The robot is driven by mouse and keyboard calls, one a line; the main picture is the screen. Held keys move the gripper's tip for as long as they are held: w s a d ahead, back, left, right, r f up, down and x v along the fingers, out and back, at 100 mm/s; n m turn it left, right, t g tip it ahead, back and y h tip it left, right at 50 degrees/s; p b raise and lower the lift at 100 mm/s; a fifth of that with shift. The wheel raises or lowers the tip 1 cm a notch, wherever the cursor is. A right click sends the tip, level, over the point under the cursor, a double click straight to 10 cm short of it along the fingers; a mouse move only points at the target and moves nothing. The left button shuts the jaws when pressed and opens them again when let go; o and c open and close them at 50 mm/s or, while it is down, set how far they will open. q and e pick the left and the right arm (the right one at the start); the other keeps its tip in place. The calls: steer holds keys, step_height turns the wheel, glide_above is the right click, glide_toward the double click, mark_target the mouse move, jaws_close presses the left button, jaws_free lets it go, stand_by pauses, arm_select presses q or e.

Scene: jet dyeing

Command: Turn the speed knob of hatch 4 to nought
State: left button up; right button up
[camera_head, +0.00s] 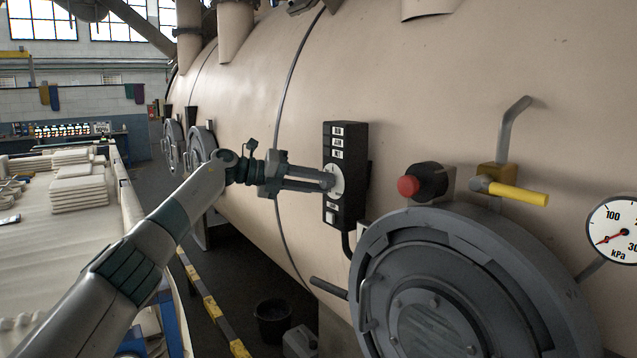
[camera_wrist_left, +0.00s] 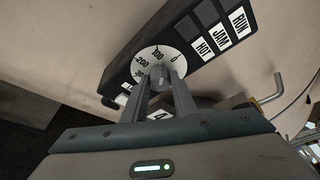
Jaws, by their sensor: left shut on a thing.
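A black control box (camera_head: 345,215) is mounted on the big beige vessel beside the large round hatch (camera_head: 450,290). It carries a white round dial (camera_head: 339,176) with a grey speed knob (camera_wrist_left: 158,75) at its centre. The left wrist view shows the dial (camera_wrist_left: 153,55) marked 0, 100 and 200. My left gripper (camera_head: 327,181) has its fingers on either side of the knob and is shut on it. The knob's pointer is too small to read. A label partly reading 4 (camera_wrist_left: 158,115) shows below the box. My right gripper is not in view.
A red button (camera_head: 408,186) and a yellow-handled valve (camera_head: 518,193) stand right of the box. A pressure gauge (camera_head: 617,232) is at the right edge. A bucket (camera_head: 272,320) stands on the floor below. A table (camera_head: 30,260) with folded cloth is at the left.

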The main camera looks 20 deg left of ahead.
arm_select(q)
steer(key=m+y, duration=0.1)
steer(key=m, duration=0.1)
steer(key=shift+s+d+m+y+b, duration=0.1)
steer(key=shift+m+y+b, duration=0.2)
steer(key=shift+m+b, duration=0.1)
steer(key=shift+m+t+y+b, duration=0.75)
steer(key=shift+m+y, duration=0.25)
steer(key=shift+m, duration=0.4)
steer(key=o, duration=1)
steer(key=shift+o, duration=0.2)
steer(key=shift+s+r, duration=0.1)
steer(key=shift+r, duration=0.05)
